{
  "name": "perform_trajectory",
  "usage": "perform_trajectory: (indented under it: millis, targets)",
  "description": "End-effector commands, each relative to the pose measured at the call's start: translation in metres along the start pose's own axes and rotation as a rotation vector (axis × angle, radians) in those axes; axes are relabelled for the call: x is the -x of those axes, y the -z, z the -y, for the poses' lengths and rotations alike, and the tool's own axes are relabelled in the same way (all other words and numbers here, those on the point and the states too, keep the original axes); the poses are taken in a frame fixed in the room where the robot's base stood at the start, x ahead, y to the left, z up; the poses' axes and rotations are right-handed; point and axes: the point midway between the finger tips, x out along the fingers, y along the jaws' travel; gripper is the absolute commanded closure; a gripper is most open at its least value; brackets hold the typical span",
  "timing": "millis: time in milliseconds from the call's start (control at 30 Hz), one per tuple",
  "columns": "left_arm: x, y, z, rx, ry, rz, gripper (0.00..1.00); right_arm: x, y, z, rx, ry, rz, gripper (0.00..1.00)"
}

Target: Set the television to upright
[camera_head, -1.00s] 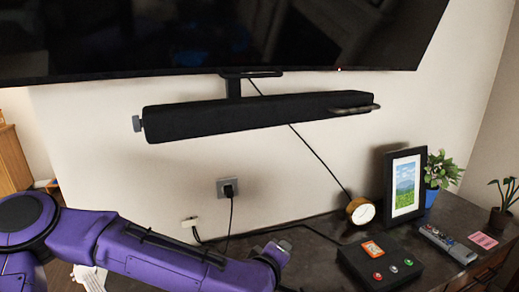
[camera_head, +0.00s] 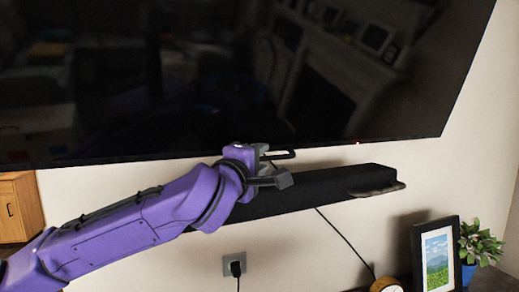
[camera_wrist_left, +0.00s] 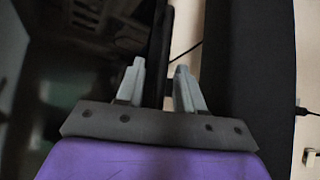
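The television (camera_head: 300,80) is a large dark screen on the wall, filling the top of the head view; its bottom edge looks tilted, with the right side higher. A small black handle (camera_head: 281,155) sits under its bottom edge. My left gripper (camera_head: 274,168) is at this handle, just below the screen, above the soundbar. In the left wrist view the gripper (camera_wrist_left: 160,68) has its two grey fingers apart, with the screen's dark edge passing behind and between them. I cannot tell whether they touch the handle. My right gripper is not in view.
A black soundbar (camera_head: 320,188) is mounted just below the television, close to my left gripper. A wall socket with a plug (camera_head: 235,265) and a hanging cable are lower. A picture frame (camera_head: 436,256), a plant (camera_head: 480,243) and a round clock (camera_head: 386,286) stand at lower right.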

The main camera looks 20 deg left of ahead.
Motion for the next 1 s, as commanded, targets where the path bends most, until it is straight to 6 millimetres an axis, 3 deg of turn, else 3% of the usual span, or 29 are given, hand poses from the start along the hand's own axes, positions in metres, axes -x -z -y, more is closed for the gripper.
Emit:
perform_trajectory:
  millis: [333,433,467,667,867,1000]
  targets:
    - [-0.008,0.002,0.001,0.0,0.0,-0.004,0.63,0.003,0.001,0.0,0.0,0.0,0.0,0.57]
    - [-0.007,0.002,0.001,0.0,0.0,-0.004,0.96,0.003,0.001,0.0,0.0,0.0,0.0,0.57]
    - [-0.007,0.002,0.001,0.0,0.0,-0.004,1.0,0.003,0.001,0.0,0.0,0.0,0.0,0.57]
    - [-0.005,0.0,0.002,-0.001,0.0,-0.002,1.0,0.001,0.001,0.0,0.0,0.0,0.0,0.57]
    - [0.025,-0.032,0.002,0.003,0.002,0.006,1.0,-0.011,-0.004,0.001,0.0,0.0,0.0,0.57]
    - [0.053,-0.062,-0.003,0.054,0.06,0.007,1.0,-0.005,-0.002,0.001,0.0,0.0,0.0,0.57]
